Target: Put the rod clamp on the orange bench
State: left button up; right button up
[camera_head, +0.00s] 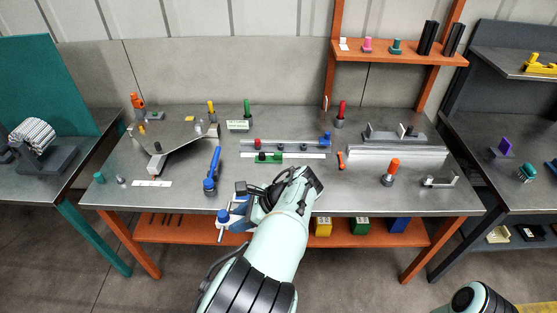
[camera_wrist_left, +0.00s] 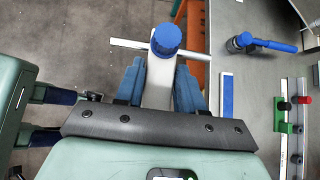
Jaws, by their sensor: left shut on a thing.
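The orange bench (camera_head: 340,200) has a grey metal top and orange legs, and stands in the middle of the head view. My left gripper (camera_head: 240,200) is at its front edge, left of centre. It is shut on the rod clamp (camera_head: 222,224), a pale metal piece with a blue knob and a thin cross rod. In the left wrist view the rod clamp (camera_wrist_left: 158,88) sits between the two blue-grey fingers of the left gripper (camera_wrist_left: 160,85). There it shows beside the bench's front edge, with floor behind it.
On the bench top, a blue-handled tool (camera_head: 213,170) lies near the clamp. A slotted rail (camera_head: 285,147) and a long metal block (camera_head: 395,154) lie farther right. A grey angled plate (camera_head: 175,135) stands at the left. Bare top shows around the white strip (camera_head: 152,183).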

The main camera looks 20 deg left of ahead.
aim_at(275, 173)
jog(key=i, duration=1.2)
